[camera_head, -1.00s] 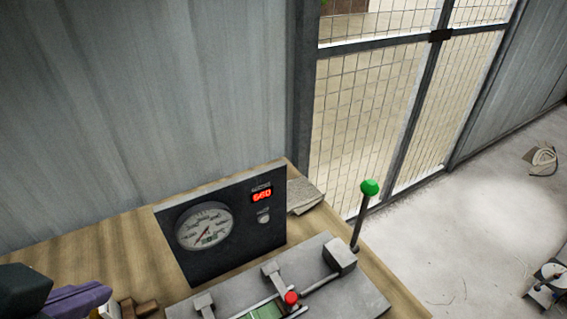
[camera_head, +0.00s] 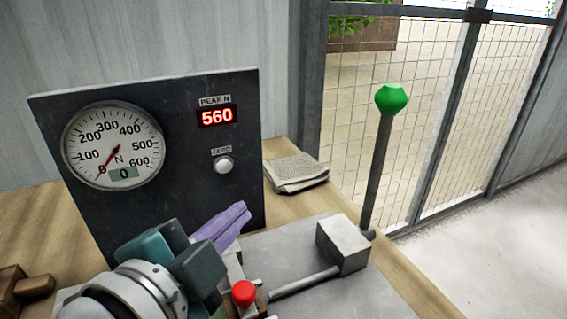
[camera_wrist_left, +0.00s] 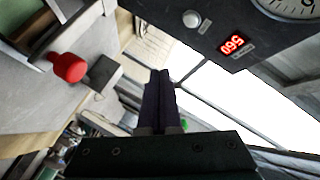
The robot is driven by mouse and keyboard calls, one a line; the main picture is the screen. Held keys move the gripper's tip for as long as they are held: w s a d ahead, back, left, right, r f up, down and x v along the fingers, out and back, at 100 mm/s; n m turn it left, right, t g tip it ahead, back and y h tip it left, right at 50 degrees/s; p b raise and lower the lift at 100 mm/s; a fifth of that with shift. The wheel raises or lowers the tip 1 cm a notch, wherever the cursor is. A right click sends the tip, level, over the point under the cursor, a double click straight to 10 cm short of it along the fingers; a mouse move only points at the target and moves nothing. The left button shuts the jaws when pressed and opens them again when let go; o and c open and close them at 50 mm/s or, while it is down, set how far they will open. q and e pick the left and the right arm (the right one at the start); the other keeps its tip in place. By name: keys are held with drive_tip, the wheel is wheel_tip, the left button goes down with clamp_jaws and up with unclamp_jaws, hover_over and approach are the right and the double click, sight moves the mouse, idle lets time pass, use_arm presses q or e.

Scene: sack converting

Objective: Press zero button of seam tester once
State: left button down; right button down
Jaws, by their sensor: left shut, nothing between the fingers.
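The seam tester's dark panel (camera_head: 180,200) stands upright on the wooden bench. Its round white zero button (camera_head: 223,165) sits under the label ZERO, below a red display (camera_head: 217,117) reading 560. The dial (camera_head: 114,145) has its needle near 0. My left gripper (camera_head: 240,212), with purple fingers, is shut and empty in front of the panel, below the button and apart from it. In the left wrist view the button (camera_wrist_left: 191,19) shows at the top, beyond the shut fingers (camera_wrist_left: 158,78). My right gripper is not in view.
A green-knobbed lever (camera_head: 391,99) rises right of the panel, beside a grey block (camera_head: 343,245). A red knob (camera_head: 243,293) lies just below my left gripper. Folded sacks (camera_head: 296,172) lie right of the panel. Brown wooden pieces (camera_head: 30,285) are at left.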

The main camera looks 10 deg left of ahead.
sight(224, 166)
use_arm(q)
drive_tip(key=shift+w+d+f+m, duration=0.15)
drive_tip(key=shift+d+f+m, duration=0.15)
drive_tip(key=shift+d+f, duration=0.15)
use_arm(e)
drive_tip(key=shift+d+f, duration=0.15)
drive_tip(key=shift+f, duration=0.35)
use_arm(q)
drive_tip(key=shift+w+a, duration=0.85)
drive_tip(key=shift+w, duration=0.35)
drive_tip(key=shift+w+a, duration=0.8)
drive_tip(key=shift+w, duration=0.45)
drive_tip(key=shift+w+a, duration=0.85)
drive_tip(key=shift+w, duration=0.35)
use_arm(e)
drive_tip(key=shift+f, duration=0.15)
use_arm(q)
drive_tip(key=shift+w, duration=0.1)
drive_tip(key=shift+w+a, duration=0.25)
